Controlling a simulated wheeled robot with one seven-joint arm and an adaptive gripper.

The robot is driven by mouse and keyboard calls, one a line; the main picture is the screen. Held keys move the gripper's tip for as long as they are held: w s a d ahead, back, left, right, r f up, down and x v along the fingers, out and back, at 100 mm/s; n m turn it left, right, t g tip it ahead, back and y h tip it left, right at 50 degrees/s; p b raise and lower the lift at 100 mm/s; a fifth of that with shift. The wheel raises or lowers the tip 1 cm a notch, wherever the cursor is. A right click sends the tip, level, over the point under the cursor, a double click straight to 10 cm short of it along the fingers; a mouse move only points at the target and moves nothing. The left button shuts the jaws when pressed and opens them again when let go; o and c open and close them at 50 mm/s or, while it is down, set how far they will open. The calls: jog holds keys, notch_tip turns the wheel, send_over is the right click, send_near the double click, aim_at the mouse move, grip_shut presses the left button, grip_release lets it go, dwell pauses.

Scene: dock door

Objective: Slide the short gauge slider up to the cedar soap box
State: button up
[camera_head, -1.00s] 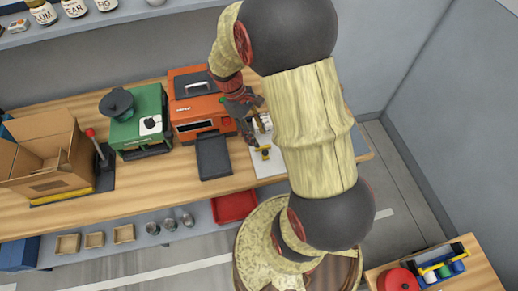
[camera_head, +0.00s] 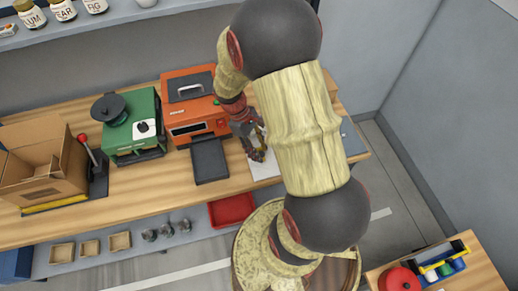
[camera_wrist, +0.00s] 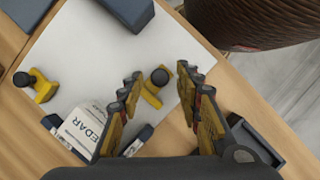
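Two yellow gauge sliders with black knobs sit on a white sheet in the wrist view. One slider (camera_wrist: 152,88) is between my fingertips; the other slider (camera_wrist: 42,88) is at the left. I cannot surely tell which is the short one. The white cedar soap box (camera_wrist: 82,128), with "CEDAR" lettering, is at lower left between dark blue blocks, partly hidden by my left finger. My gripper (camera_wrist: 158,76) is open, its fingers on either side of the nearer slider with gaps showing. In the head view my gripper (camera_head: 258,152) is over the white sheet and hides the sliders.
The white sheet (camera_wrist: 100,40) lies on the wooden bench (camera_head: 150,195). An orange machine (camera_head: 190,120) with a dark tray (camera_head: 209,160) stands left of my gripper. A green device (camera_head: 130,135) and an open carton (camera_head: 45,165) are farther left. A red tray (camera_head: 232,209) is below.

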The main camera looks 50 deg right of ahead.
grip_shut()
dwell(0.7)
